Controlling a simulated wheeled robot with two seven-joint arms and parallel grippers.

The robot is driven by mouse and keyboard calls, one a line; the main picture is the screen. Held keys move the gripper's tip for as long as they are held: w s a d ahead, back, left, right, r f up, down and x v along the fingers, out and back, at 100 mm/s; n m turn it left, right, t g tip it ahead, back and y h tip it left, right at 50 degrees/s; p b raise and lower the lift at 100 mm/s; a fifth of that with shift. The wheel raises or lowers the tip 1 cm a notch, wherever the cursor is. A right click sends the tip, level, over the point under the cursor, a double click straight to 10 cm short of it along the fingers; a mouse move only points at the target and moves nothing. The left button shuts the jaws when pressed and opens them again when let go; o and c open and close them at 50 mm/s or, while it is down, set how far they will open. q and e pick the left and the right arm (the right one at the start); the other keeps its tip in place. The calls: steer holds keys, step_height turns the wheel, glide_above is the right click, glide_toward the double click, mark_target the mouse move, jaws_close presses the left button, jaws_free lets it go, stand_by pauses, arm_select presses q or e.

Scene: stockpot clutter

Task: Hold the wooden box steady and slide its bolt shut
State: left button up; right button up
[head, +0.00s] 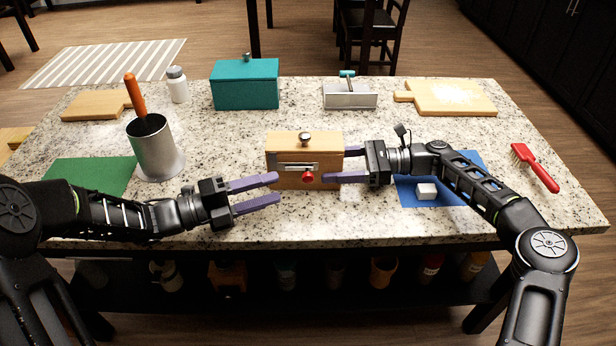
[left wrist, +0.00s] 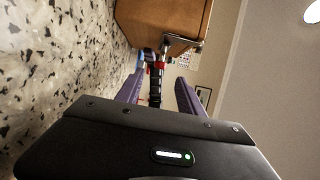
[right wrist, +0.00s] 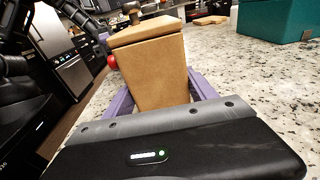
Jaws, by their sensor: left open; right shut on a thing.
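The wooden box (head: 283,143) stands upright on the granite counter with its lid down and a dark knob on top. A metal bolt plate (head: 296,168) with a red bolt knob (head: 308,177) is on its front face. My right gripper (head: 343,164) is shut on the box from its right side, one finger behind and one in front; the right wrist view shows the box (right wrist: 148,70) between the fingers. My left gripper (head: 278,188) is open and empty, just left of the box front, apart from the knob. In the left wrist view the red knob (left wrist: 158,66) shows between its fingers.
A metal canister (head: 155,150) with an orange-handled tool stands at left. A teal box (head: 245,85), a metal tray (head: 350,96) and cutting boards are at the back. A white block (head: 426,192) lies on a blue mat, near a red brush (head: 536,168).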

mark_target(308, 182)
arm_select(q)
steer(key=x, duration=0.9)
steer(key=shift+w+d, duration=0.1)
steer(key=shift+d, duration=0.15)
steer(key=shift+c, duration=0.4)
jaws_close()
stand_by(0.6)
